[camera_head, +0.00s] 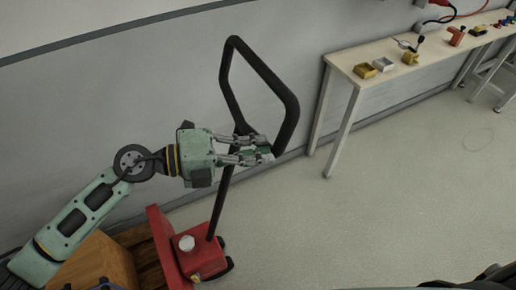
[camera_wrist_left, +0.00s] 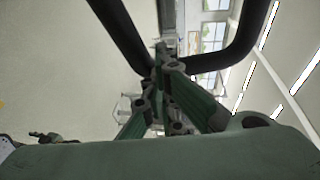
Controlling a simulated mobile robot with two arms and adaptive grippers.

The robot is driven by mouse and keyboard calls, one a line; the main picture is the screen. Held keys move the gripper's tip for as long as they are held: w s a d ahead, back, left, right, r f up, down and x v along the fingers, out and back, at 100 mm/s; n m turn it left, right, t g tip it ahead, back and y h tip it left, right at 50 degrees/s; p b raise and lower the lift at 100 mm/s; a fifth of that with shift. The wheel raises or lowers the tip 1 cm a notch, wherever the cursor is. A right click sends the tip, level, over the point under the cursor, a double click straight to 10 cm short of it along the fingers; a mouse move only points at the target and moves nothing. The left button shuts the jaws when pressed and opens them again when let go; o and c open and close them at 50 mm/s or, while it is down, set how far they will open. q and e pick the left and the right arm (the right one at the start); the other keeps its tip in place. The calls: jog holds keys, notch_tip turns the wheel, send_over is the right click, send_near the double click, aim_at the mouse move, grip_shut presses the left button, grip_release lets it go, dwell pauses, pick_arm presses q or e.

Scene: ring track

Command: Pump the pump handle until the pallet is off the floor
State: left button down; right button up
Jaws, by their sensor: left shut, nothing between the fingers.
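The pump handle (camera_head: 265,73) is a black loop on a long shaft. The shaft rises, leaning, from the red pallet jack (camera_head: 203,262). My left gripper (camera_head: 268,155) is shut and empty, across the lower part of the loop in the head view. In the left wrist view, the two sides of the handle (camera_wrist_left: 250,45) spread above the left gripper's fingers (camera_wrist_left: 165,70). I cannot tell whether they touch it. The wooden pallet (camera_head: 149,262) is at the lower left, partly hidden; its gap to the floor cannot be seen. My right gripper is not in view.
A cardboard box (camera_head: 100,262) is on the pallet. A narrow workbench (camera_head: 400,62) with small parts and tools stands along the wall at the upper right. The wall is close behind the handle. The floor to the right of the jack is clear.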

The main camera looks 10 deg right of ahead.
aim_at(279, 145)
pick_arm(q)
jog(key=shift+y, duration=0.4)
jog(key=p+x, duration=0.2)
jog(key=w+p+x, duration=0.1)
jog(key=x, duration=0.2)
jog(key=shift+r+p, duration=0.25)
jog(key=shift+p, duration=0.1)
jog(key=w+d+f+b, duration=0.1)
jog(key=w+d+f, duration=0.2)
jog(key=d, duration=0.5)
jog(key=shift+d+f, duration=0.4)
jog(key=shift+f, duration=0.45)
jog(key=shift+a, duration=0.1)
